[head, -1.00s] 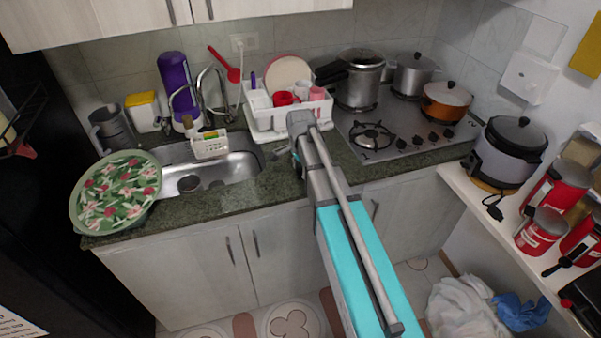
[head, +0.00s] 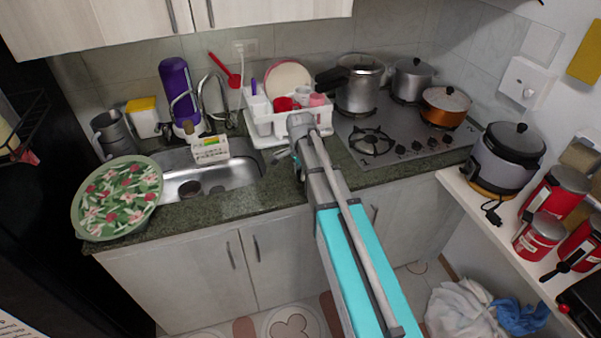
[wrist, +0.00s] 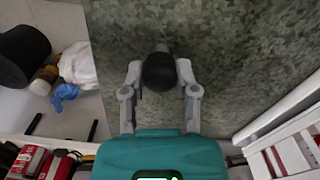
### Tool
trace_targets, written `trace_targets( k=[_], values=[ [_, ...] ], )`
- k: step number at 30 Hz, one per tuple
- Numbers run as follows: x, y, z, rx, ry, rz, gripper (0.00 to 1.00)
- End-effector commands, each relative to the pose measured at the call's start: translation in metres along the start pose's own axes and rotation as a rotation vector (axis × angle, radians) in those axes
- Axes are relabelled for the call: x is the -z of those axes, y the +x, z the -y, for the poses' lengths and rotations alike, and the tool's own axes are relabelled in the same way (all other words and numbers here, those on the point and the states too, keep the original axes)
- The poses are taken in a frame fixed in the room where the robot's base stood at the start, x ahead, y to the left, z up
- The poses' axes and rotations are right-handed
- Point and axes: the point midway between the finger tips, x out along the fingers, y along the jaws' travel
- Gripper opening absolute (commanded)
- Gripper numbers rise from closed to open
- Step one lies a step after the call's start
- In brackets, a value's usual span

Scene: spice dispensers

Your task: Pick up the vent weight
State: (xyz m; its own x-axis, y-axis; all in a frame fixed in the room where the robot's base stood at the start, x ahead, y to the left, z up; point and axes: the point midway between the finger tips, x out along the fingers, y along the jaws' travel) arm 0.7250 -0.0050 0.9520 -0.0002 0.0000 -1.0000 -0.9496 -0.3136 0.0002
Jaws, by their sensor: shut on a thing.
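The vent weight is a small, dark, rounded piece (wrist: 159,72) in the wrist view. It sits between the fingertips of my gripper (wrist: 160,80), which is shut on it, with one finger at each side. Green speckled countertop (wrist: 220,45) shows behind and around it. I cannot tell how far the weight is above the counter. In the head view my arm reaches over the counter edge in front of the dish rack, and the weight is hidden there behind my arm.
A white dish rack (head: 265,125) with cups and a plate stands just beyond my arm. A pressure cooker (head: 358,88) and other pots stand on the stove (head: 395,138) to the right. The sink (head: 240,172) is left, beside a flowered green bowl (head: 118,195).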

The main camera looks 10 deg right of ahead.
Motion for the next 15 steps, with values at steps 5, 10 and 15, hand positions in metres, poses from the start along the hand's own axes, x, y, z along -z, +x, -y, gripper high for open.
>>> trace_targets(
  k=[5,10,15],
  values=[
    [0.0,-0.019,0.0,0.0,0.0,0.0,0.0],
    [-0.005,-0.038,-0.014,0.0,0.0,0.0,0.0],
    [-0.01,-0.058,-0.029,0.0,0.0,0.0,0.0]
  ],
)
